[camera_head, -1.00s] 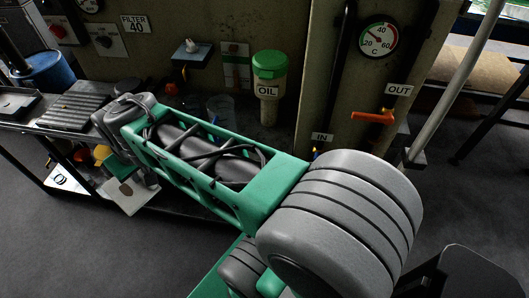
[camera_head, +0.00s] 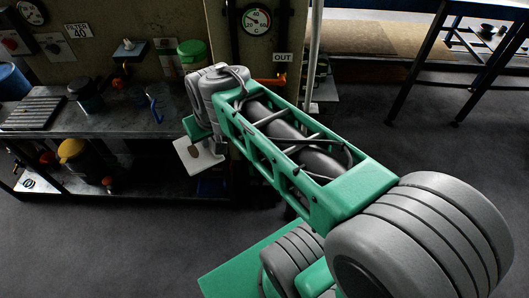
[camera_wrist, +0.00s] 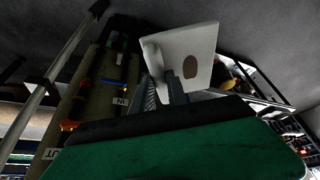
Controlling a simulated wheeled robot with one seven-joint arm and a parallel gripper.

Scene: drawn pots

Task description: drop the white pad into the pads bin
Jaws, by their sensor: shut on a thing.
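The white pad (camera_head: 198,163) is a flat pale plate with a brown oval mark, off the front of the bench in the head view. It also shows large in the wrist view (camera_wrist: 200,42). My gripper (camera_wrist: 167,88) is shut on the pad's near edge and holds it tilted. In the head view, my arm's grey wrist and green hand part cover the fingertips. I cannot make out a bin marked for pads; a dark blue thing (camera_head: 212,186) low behind the pad is mostly hidden.
A dark bench (camera_head: 90,122) stands at left, with a ribbed tray (camera_head: 34,112) and a dark pot (camera_head: 86,96) on top. A yellow-topped container (camera_head: 74,152) stands on its lower shelf. A blue table (camera_head: 425,45) is at back right. Open floor lies in front.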

